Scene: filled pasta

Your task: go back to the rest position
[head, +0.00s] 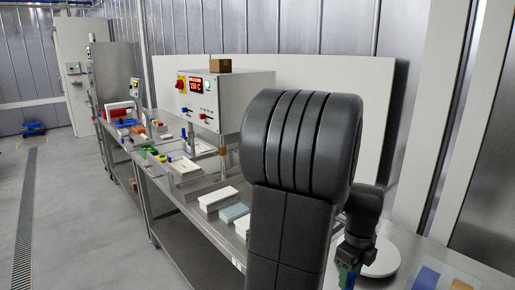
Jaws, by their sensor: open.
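My gripper (351,275) is in the head view at the lower right, pointing down at the bottom edge of the picture. Green and blue parts show at its end; I cannot tell whether they belong to the fingers or to something behind them. It is open. A white round disc (388,262) lies on the bench just to its right, partly hidden by the gripper. My large dark arm link fills the middle of the view and hides part of the bench.
A steel bench (176,200) runs back along the wall. On it stand a white control box (236,92) with a red display and a brown block (220,65) on top, and pale blocks (217,198). A blue panel (426,278) lies at the right.

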